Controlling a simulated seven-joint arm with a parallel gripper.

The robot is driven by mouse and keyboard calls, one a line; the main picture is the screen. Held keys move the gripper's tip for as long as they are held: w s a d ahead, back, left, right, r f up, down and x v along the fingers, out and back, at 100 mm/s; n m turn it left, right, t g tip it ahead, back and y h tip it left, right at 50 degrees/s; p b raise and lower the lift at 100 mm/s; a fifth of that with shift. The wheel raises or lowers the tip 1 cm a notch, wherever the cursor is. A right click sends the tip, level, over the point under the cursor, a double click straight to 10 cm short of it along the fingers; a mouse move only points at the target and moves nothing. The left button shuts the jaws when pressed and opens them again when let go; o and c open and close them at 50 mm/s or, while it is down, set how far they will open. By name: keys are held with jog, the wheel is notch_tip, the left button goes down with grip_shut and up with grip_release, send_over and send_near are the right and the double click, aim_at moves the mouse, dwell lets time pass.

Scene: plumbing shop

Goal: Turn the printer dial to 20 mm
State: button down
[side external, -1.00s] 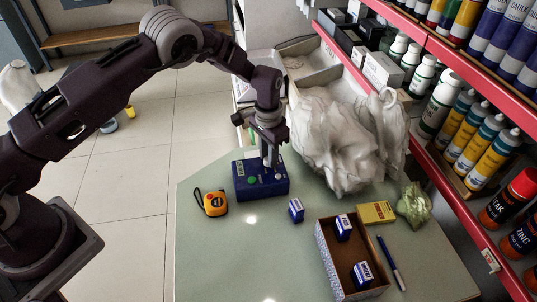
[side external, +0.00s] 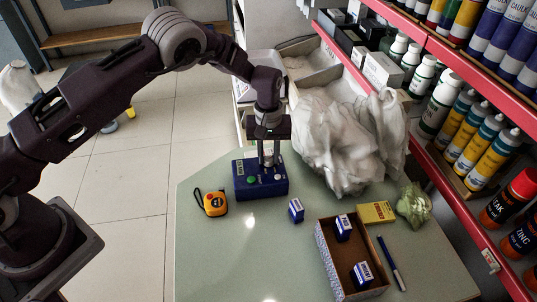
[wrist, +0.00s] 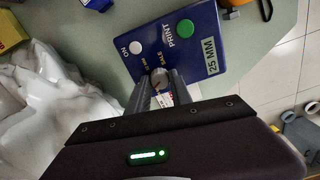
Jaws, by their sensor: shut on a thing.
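The blue label printer (side external: 245,187) stands on the far part of the pale green table. The wrist view shows the printer (wrist: 198,52) with a white ON button (wrist: 135,47), a green PRINT button (wrist: 185,28) and a label (wrist: 209,64) reading "25 MM". My gripper (side external: 267,163) points down over the printer's top. In the wrist view its fingers (wrist: 160,80) are shut on the small grey dial (wrist: 158,74). The fingers partly hide the dial and the markings around it, so its setting cannot be read there.
An orange tape measure (side external: 215,203) lies left of the printer, a small blue-and-white box (side external: 296,210) in front. A crumpled white plastic bag (side external: 340,140) rises close on the right. An open carton (side external: 331,268) holds blue boxes. The table's left front is clear.

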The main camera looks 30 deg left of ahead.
aim_at(268, 159)
jog(key=n, duration=0.5)
jog(key=shift+n, duration=0.4)
dwell(0.4)
jog(key=c, duration=1.1)
grip_release()
jog(key=shift+c, duration=0.2)
notch_tip(268, 159, up, 7)
jog(key=shift+r, duration=0.1)
